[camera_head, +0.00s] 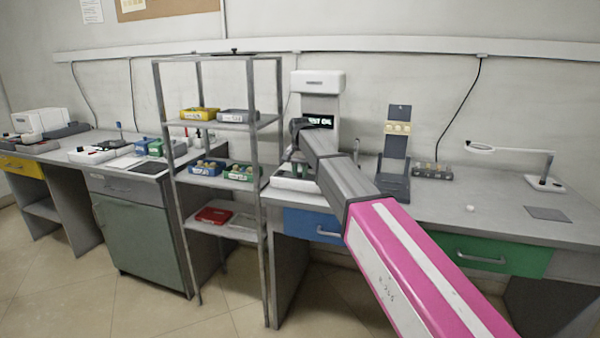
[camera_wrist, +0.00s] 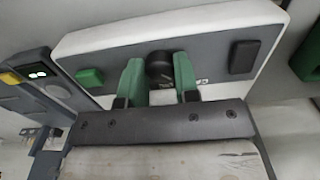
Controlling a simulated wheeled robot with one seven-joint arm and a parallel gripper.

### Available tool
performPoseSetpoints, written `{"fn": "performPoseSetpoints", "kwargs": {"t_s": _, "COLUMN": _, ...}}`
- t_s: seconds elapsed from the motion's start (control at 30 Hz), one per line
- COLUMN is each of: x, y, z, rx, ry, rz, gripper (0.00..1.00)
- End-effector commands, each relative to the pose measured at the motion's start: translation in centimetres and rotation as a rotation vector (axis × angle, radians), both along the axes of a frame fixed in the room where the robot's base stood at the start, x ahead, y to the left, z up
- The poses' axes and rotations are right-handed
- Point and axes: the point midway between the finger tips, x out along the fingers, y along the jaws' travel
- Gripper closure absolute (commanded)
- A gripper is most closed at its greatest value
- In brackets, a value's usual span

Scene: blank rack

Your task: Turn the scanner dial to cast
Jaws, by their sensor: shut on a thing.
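The scanner (camera_head: 318,82) is a white and grey upright machine on the bench, behind my arm in the head view. In the wrist view the scanner's dark grey panel with a white rim (camera_wrist: 215,43) fills the upper middle. A round black dial (camera_wrist: 159,65) sits on that panel. My gripper (camera_wrist: 160,76) has its two green fingers on either side of the dial and is shut on it. The dial's pointer and most markings cannot be read; a small mark shows right of it.
On the panel, a green button (camera_wrist: 89,77) lies left of the dial and a dark rectangular block (camera_wrist: 243,57) right of it. A metal shelf rack (camera_head: 262,200) with trays stands left of my arm. A grey stand (camera_head: 396,150) is to the right.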

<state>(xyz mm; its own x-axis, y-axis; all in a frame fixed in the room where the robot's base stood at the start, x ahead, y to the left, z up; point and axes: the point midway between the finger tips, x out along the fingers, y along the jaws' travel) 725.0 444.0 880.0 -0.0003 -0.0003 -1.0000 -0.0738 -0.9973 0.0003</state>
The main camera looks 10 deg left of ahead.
Motion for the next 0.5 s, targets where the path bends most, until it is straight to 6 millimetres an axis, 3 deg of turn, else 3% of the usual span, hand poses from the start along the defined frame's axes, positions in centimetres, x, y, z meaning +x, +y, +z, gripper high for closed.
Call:
{"fn": "performPoseSetpoints", "kwargs": {"t_s": 0.47, "x": 0.07, "y": 0.05, "z": 0.08, "rx": 0.001, "ry": -0.002, "rz": 0.012, "gripper": 0.95}}
{"fn": "performPoseSetpoints", "kwargs": {"t_s": 0.5, "x": 0.06, "y": 0.06, "z": 0.08, "rx": 0.001, "ry": -0.001, "rz": 0.012, "gripper": 0.58}}
